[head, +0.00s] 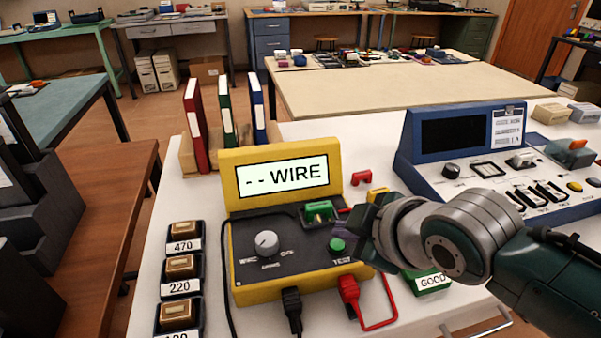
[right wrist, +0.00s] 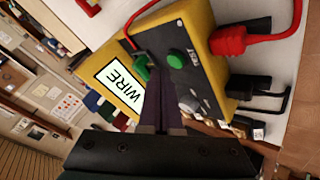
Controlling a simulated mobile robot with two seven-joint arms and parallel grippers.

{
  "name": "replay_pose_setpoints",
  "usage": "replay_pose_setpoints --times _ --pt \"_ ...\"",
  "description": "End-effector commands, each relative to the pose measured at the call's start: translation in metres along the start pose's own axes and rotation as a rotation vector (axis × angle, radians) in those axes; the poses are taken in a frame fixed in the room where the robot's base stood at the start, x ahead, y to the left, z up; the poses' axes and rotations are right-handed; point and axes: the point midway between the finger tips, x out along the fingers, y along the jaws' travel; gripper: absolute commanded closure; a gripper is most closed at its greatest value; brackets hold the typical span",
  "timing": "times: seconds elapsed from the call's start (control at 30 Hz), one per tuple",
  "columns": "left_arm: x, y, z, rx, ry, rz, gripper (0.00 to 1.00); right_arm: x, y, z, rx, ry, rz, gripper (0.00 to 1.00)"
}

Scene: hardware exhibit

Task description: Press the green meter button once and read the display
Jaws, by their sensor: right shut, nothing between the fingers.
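The yellow meter (head: 285,292) stands on the white table. Its display (head: 283,177) reads "-- WIRE"; it also shows in the right wrist view (right wrist: 120,76). The round green button (head: 337,245), labelled TEST, sits on the right of the black panel, with a grey knob (head: 266,243) to its left. The button also shows in the right wrist view (right wrist: 176,59). My right gripper (head: 362,238) is shut and empty, just right of the button in the head view. Its fingers (right wrist: 162,88) point toward the meter panel. I see no clear contact with the button. My left gripper is out of view.
A green clip piece (head: 320,211) sits above the button. A red plug (head: 349,290) and black plug (head: 292,303) stand at the meter's front. A green GOOD box (head: 428,283) lies to the right, below my arm. A blue instrument (head: 480,160) stands behind it. Labelled resistor blocks (head: 180,267) lie left.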

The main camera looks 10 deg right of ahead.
Motion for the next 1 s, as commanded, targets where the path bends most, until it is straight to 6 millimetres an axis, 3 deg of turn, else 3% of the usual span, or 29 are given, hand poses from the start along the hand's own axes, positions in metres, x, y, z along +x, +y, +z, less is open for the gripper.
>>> replay_pose_setpoints --times 1.0 --pt "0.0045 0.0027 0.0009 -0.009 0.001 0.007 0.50 0.0060 -0.0043 0.0044 0.000 0.000 0.000 1.00"
